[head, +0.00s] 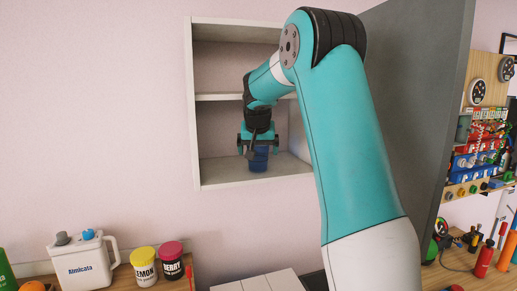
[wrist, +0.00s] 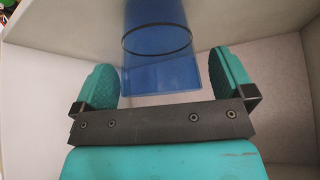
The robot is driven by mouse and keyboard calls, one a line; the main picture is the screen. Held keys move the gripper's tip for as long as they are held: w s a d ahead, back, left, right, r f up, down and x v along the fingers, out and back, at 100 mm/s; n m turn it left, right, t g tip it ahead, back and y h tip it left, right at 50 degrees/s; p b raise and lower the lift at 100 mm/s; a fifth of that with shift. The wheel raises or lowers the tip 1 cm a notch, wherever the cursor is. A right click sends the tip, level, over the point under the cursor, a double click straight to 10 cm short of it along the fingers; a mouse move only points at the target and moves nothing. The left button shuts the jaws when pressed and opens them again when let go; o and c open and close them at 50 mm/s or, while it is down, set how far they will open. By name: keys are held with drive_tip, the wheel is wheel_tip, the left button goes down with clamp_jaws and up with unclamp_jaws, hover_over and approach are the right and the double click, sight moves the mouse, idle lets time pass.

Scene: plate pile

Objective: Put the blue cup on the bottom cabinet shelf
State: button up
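The blue cup (head: 258,160) is inside the white cabinet, at the bottom shelf (head: 215,174), and looks upright. It appears to rest on the shelf, though its base is small in the head view. My gripper (head: 258,144) reaches into the lower compartment, at the cup's upper part. In the wrist view the see-through cup (wrist: 160,70) lies between the two teal fingers of my gripper (wrist: 163,84). The fingers are spread, with a narrow gap on each side of the cup. The upper part of the cup is partly hidden by my gripper in the head view.
A middle shelf (head: 222,97) lies just above my gripper, and the cabinet's left wall (head: 192,120) is beside it. A grey panel (head: 420,100) stands to the right. A white jug (head: 85,262) and yellow and pink-lidded tins stand on the counter below.

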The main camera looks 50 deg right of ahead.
sight(258, 164)
drive_tip(key=shift+r, duration=0.3)
drive_tip(key=shift+s+a+r, duration=0.1)
drive_tip(key=shift+a+r, duration=0.05)
drive_tip(key=shift+r, duration=0.05)
drive_tip(key=b+v, duration=0.2)
drive_tip(key=v, duration=0.1)
drive_tip(key=shift+s+a+r, duration=0.1)
drive_tip(key=shift+a+r, duration=0.05)
drive_tip(key=shift+a, duration=0.05)
drive_tip(key=s+a+b, duration=0.4)
drive_tip(key=s+a, duration=0.4)
drive_tip(key=a, duration=0.1)
drive_tip(key=shift+a+r+b, duration=0.2)
drive_tip(key=shift+r+b, duration=0.2)
